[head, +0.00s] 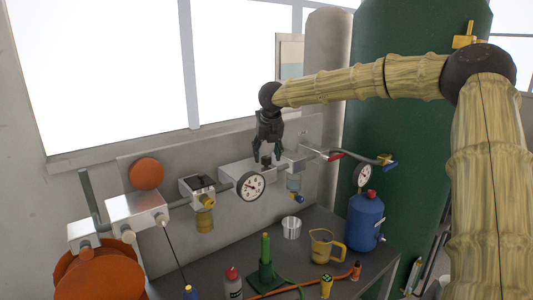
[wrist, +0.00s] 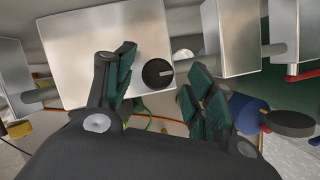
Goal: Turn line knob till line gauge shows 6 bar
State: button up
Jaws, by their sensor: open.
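The line knob (wrist: 157,73) is a round black knob with a pale pointer mark, on a silvery box (wrist: 100,55). In the wrist view it shows between my two green-padded fingers, with space on both sides. In the head view the knob (head: 266,160) is partly hidden below my gripper (head: 267,152). My gripper is open and points down at it; I cannot tell how far the fingers reach past it. The line gauge (head: 250,186), a white dial with a black rim, sits just left of and below the knob. Its reading is too small to tell.
A second gauge (head: 362,175) is at the right, above a blue tank (head: 366,218). A red-handled valve (head: 334,156) sits right of my gripper. A glass (head: 291,228), a yellow jug (head: 324,247) and bottles stand on the grey bench (head: 220,262) below.

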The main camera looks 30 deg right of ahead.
jog(key=shift+x, duration=0.75)
jog(key=c, duration=1)
